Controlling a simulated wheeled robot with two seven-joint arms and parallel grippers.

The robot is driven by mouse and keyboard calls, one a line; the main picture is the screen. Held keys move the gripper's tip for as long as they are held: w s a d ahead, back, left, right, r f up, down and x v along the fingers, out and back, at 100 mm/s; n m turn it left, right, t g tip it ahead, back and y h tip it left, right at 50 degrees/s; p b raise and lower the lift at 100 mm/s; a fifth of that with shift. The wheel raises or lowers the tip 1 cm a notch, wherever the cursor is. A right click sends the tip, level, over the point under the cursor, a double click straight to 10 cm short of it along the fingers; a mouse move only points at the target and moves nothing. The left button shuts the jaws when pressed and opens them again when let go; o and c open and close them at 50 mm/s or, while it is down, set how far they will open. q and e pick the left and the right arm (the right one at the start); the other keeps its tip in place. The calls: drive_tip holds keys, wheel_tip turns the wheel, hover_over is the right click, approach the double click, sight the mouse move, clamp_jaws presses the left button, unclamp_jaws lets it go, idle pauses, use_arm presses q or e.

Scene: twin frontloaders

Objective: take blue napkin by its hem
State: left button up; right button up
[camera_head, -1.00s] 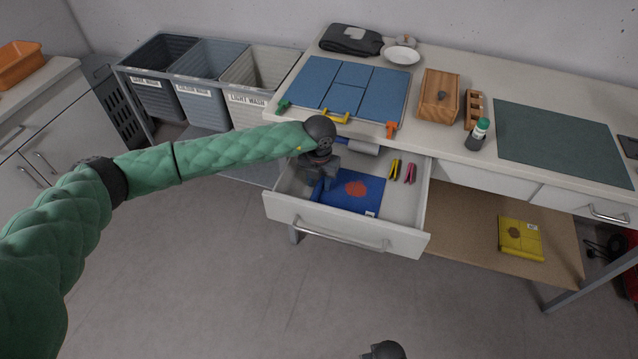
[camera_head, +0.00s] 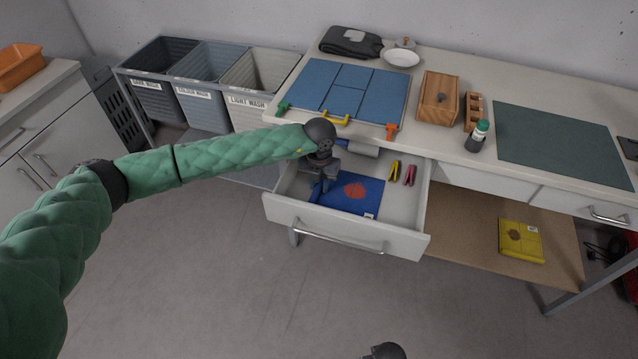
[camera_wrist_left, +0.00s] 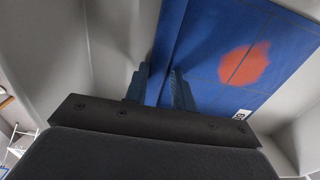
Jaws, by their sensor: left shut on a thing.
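The blue napkin (camera_head: 363,196) lies folded in the open drawer (camera_head: 404,238), with a red-orange round mark on it and a small white label at its front corner. In the left wrist view the napkin (camera_wrist_left: 205,62) runs up between and beside the fingers, with its mark to the right. My left gripper (camera_head: 322,188) reaches down into the drawer at the napkin's left edge. In the left wrist view its two fingers (camera_wrist_left: 160,90) are closed on the hem strip along that edge. My right gripper cannot be made out; only a dark part shows at the bottom edge.
Yellow and pink clips (camera_head: 409,174) lie in the drawer right of the napkin. A blue folding board (camera_head: 345,88) lies on the table (camera_head: 455,72) above. A wooden box (camera_head: 438,100) and a green-capped bottle (camera_head: 477,136) stand to its right. A yellow folded cloth (camera_head: 521,240) lies on the lower shelf.

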use_arm(q)
drive_tip(key=shift+s+a+f, duration=0.1)
drive_tip(key=shift+a+f, duration=0.05)
drive_tip(key=shift+f, duration=0.05)
drive_tip(key=shift+r, duration=0.75)
drive_tip(key=shift+c, duration=1.1)
drive_tip(key=shift+r+p, duration=1.05)
drive_tip(key=shift+r, duration=2.25)
drive_tip(key=shift+r+p, duration=0.45)
drive_tip(key=shift+r, duration=2.1)
